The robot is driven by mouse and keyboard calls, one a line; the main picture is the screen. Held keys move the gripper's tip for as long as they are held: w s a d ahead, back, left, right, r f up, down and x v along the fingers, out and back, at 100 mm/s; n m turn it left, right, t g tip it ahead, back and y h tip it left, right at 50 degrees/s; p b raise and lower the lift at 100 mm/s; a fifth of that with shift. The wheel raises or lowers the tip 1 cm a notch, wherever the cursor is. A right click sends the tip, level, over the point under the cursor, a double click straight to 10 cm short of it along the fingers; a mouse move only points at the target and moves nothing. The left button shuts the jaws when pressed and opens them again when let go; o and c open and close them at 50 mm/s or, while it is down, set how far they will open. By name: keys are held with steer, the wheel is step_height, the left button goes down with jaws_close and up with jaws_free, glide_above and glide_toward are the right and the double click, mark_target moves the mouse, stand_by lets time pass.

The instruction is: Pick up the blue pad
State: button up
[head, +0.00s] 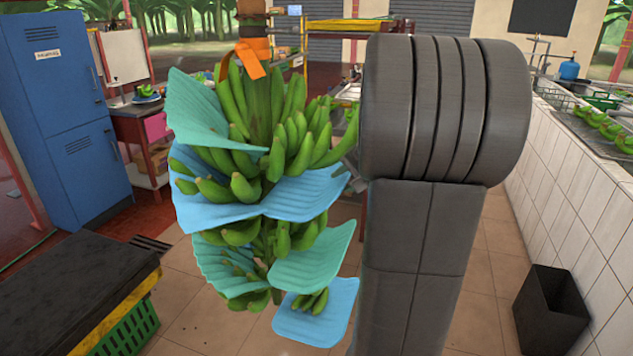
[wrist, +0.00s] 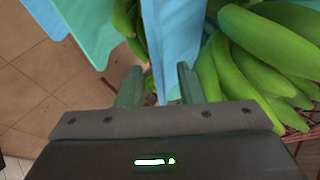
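A green banana stem (head: 262,110) hangs with pads between its hands. A wide blue pad (head: 300,195) lies across the middle of the bunch, under several hands. A smaller blue pad (head: 315,318) hangs at the bottom, below a teal pad (head: 312,258). More teal pads sit at the upper left (head: 195,105) and lower left (head: 215,262). I cannot tell which blue pad this is. My arm hides most of my gripper in the head view.
Green bananas (wrist: 240,60) crowd the right of the fingers in the wrist view. A black-topped bench (head: 70,295) stands at lower left, and a black bin (head: 550,310) at lower right beside the tiled counter (head: 585,200). A blue cabinet (head: 60,110) stands at left.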

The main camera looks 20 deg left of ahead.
steer(key=shift+x, duration=1.35)
jaws_close()
steer(key=shift+r, duration=0.1)
steer(key=shift+r, duration=0.4)
steer(key=shift+d+r, duration=0.2)
steer(key=shift+r, duration=0.1)
steer(key=d+b, duration=0.4)
steer(key=d, duration=1.3)
steer(key=shift+s+d, duration=0.3)
steer(key=shift+d, duration=0.05)
steer(key=shift+r, duration=0.1)
